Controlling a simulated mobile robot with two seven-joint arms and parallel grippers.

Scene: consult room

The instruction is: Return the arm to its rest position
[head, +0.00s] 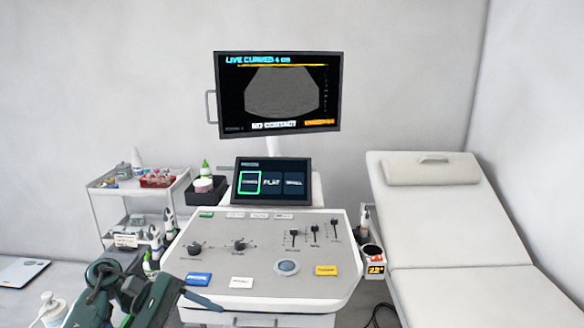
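My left arm comes in at the lower left, dark green and black. Its gripper (182,298) is in front of the ultrasound console's left front corner. A thin dark finger points right across the console's front edge, and I cannot tell whether the gripper is open or shut. No object shows clearly in it. My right arm and gripper are not in view. The console (262,262) has a light panel with knobs, sliders, a trackball and coloured keys.
A monitor (278,94) and a touch screen (272,182) stand above the console. Probes in holders (160,240) line its left side. A trolley (120,208) stands at the back left.

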